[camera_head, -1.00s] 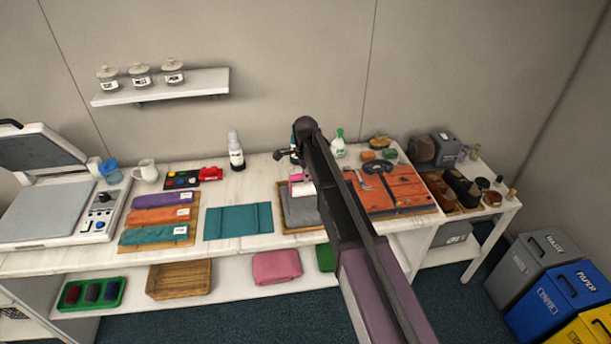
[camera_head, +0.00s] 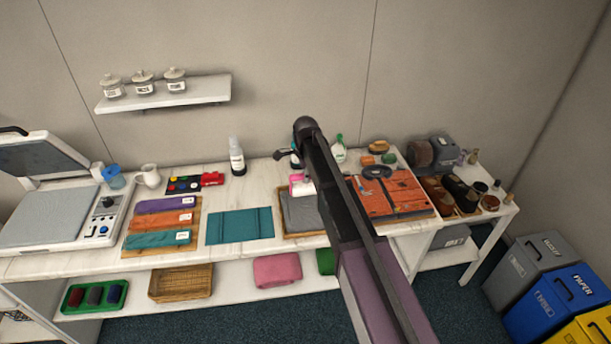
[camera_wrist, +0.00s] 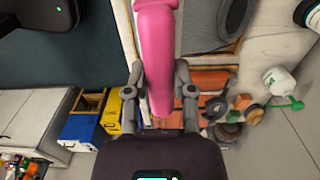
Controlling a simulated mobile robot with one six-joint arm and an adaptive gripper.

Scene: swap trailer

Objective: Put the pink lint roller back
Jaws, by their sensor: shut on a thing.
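The pink lint roller (camera_wrist: 158,50) is between the two fingers of my gripper (camera_wrist: 160,85) in the wrist view. My gripper is shut on it. Its far end runs out of the top of that view. In the head view a pink and white part of the roller (camera_head: 297,185) shows beside my arm, above or near the grey cloth (camera_head: 302,213) in its wooden tray. My arm hides much of the gripper there, and I cannot tell whether the roller touches anything.
An orange tool roll (camera_head: 405,193) lies right of my arm, with shoe-care items beyond it. A teal cloth (camera_head: 240,225) lies left of the grey cloth. Spray bottles (camera_head: 236,157) stand at the back. The white table (camera_head: 262,172) has bare patches between items.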

